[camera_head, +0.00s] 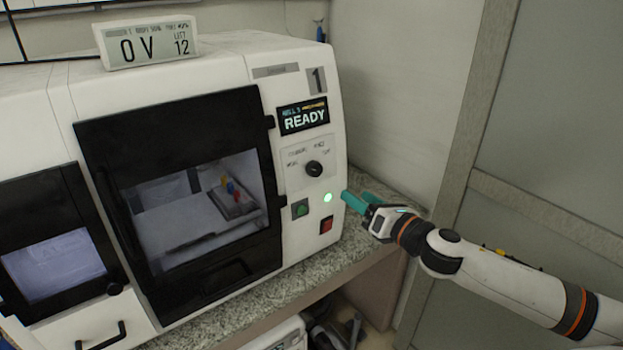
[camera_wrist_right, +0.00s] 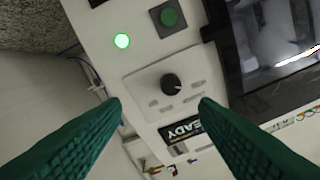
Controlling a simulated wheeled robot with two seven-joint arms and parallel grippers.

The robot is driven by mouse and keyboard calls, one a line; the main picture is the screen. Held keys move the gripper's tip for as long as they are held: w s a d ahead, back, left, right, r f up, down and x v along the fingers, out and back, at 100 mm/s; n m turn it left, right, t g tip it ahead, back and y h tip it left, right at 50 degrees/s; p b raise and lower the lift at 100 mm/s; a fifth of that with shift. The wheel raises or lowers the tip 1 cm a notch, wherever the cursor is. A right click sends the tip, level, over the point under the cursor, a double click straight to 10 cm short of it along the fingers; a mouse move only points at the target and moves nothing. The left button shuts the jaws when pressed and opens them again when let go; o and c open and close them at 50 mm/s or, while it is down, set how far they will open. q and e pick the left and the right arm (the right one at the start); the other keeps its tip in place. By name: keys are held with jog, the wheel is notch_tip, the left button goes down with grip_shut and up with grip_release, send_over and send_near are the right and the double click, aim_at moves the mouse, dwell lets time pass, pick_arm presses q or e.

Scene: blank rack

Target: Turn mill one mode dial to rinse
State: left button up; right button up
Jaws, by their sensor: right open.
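Mill one (camera_head: 257,72) is a white machine marked "1", with a READY display (camera_head: 303,116). Its black round mode dial (camera_head: 314,169) sits on a small labelled plate below the display. My right gripper (camera_head: 352,199) has teal fingers and is at the right side of the mill's front, below and right of the dial. In the right wrist view the dial (camera_wrist_right: 171,84) lies ahead between the open green fingers (camera_wrist_right: 160,108), apart from them. A white mark shows on the dial; the labels are too small to read. My left gripper is not in view.
A lit green light (camera_head: 328,197), a green button (camera_head: 300,208) and a red switch (camera_head: 326,224) sit below the dial. The mill's black-framed door (camera_head: 105,160) is shut, left of the panel. A granite counter (camera_head: 345,252) carries the mill. A grey wall stands at the right.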

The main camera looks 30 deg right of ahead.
jog(key=a+r+n, duration=0.1)
send_near(318, 171)
jog(key=shift+w, duration=0.7)
jog(key=shift+y, duration=0.3)
jog(key=w+p, duration=0.2)
jog(key=w, duration=0.3)
jog(key=shift+w+a+r, duration=0.1)
jog(key=shift+w+a, duration=0.05)
jog(key=shift+w, duration=0.15)
jog(key=shift+w+a+p, duration=0.1)
jog(key=shift+w+p, duration=0.25)
jog(key=shift+w, duration=0.45)
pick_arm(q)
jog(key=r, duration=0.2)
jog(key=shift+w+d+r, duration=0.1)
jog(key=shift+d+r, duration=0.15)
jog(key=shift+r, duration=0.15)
pick_arm(e)
jog(key=c, duration=1)
jog(key=shift+o, duration=0.2)
